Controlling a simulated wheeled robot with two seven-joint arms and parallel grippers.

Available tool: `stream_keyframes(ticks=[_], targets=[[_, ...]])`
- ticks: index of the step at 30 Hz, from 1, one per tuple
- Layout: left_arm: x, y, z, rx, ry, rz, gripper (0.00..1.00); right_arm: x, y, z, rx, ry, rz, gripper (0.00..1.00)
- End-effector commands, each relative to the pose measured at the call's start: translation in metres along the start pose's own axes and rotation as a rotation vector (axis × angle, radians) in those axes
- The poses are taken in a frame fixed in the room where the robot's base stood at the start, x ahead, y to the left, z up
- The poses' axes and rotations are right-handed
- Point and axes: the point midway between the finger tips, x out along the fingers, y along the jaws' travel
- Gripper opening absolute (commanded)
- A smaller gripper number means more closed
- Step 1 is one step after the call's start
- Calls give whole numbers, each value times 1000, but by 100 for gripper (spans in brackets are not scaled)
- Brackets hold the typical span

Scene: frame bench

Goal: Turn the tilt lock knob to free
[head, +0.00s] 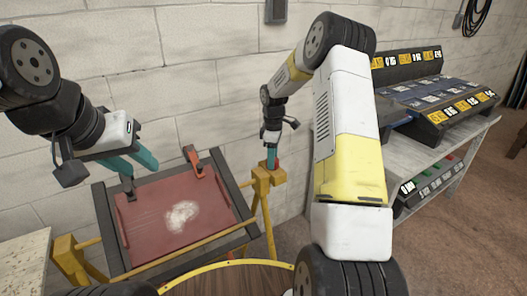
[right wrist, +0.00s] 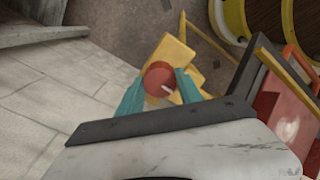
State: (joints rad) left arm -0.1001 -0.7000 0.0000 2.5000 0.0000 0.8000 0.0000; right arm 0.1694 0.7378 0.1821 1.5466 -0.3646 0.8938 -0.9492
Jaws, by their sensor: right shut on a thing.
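The tilt lock knob (right wrist: 159,79) is round and red with a white pointer mark, and sits on the yellow stand. In the right wrist view it lies between the two teal fingertips of my right gripper (right wrist: 160,88), which is shut on it. In the head view my right gripper (head: 271,163) is at the top of the stand's right post (head: 266,182), and the knob is mostly hidden there. The pointer's label cannot be read. My left gripper (head: 133,165) hangs over the upper left of the red panel (head: 150,225), its teal fingers apart and empty.
The panel, with a whitish patch (head: 182,214), lies in a dark frame (head: 108,226). A red clamp (head: 194,160) stands at its far edge and a dark clamp (head: 128,186) at its left. A shelf (head: 400,150) with bins is at right; a brick wall is behind.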

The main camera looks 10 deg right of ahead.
Motion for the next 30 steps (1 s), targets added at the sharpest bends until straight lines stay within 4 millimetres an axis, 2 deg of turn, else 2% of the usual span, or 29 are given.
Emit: stream_keyframes(ticks=[6,7,10,21,23,30], targets=[[0,0,0,0,0,0,36,-2,2,-1,-2,2,6,2],[0,0,0,0,0,0,36,-2,2,-1,-2,2,6,44],[0,0,0,0,0,0,36,-2,1,-1,-2,2,5,64],[0,0,0,0,0,0,36,-4,1,0,0,1,3,64],[0,0,0,0,0,0,36,-10,1,-1,0,1,4,64],[0,0,0,0,0,0,36,-51,2,0,1,1,6,64]])
